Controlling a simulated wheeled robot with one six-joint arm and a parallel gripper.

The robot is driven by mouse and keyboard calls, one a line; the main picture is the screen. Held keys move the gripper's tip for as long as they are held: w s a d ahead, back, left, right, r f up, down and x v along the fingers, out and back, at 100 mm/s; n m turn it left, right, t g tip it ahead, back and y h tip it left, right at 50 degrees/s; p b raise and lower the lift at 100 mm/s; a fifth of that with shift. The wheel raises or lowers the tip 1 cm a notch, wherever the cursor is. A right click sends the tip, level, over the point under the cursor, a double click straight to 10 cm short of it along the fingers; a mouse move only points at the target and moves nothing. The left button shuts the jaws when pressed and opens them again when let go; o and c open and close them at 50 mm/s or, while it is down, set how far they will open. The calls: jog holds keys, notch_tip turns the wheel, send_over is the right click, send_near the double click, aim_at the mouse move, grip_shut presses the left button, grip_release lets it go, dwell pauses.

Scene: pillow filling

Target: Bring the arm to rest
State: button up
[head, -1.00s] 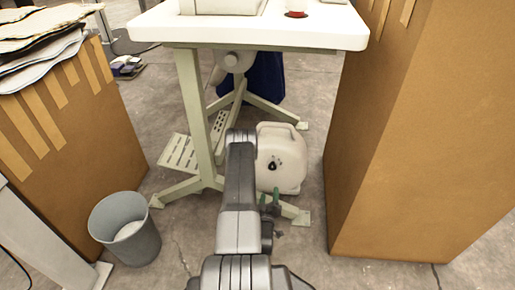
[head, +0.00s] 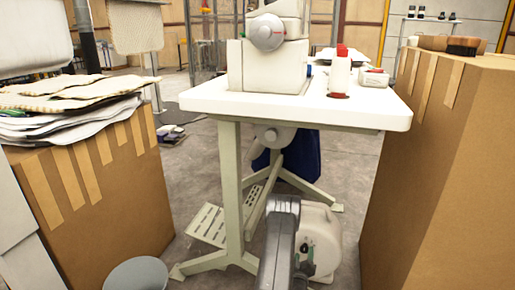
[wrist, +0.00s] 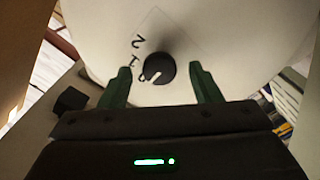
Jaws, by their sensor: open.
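In the wrist view my gripper (wrist: 160,68) is open, with its two green fingers apart and nothing between them that I can see held. A round black knob (wrist: 160,70) on a white housing shows between the fingertips, with a gap on each side. How far ahead of the tips it lies I cannot tell. Its white pointer line is at the lower left, near the printed 0; a 1 and a 2 are printed above. In the head view the white housing (head: 327,235) stands on the floor under the table. My arm (head: 281,235) reaches down towards it and hides its left part.
A white table (head: 210,95) bearing a sewing machine (head: 268,65) stands over the housing. Large cardboard boxes flank it, at left (head: 110,190) with fabric on top and at right (head: 430,170). A grey bin (head: 137,275) is at the lower left.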

jog(key=shift+w+d, duration=0.15)
jog(key=shift+w, duration=0.35)
jog(key=p+v, duration=0.5)
jog(key=v, duration=0.9)
jog(key=b+x, duration=0.5)
jog(key=x, duration=0.8)
jog(key=shift+w+d+f, duration=0.1)
jog(key=shift+w, duration=0.45)
jog(key=m, duration=0.8)
jog(key=shift+m, duration=0.4)
jog(key=p+v, duration=0.3)
jog(key=v, duration=0.9)
jog(key=shift+p, duration=0.3)
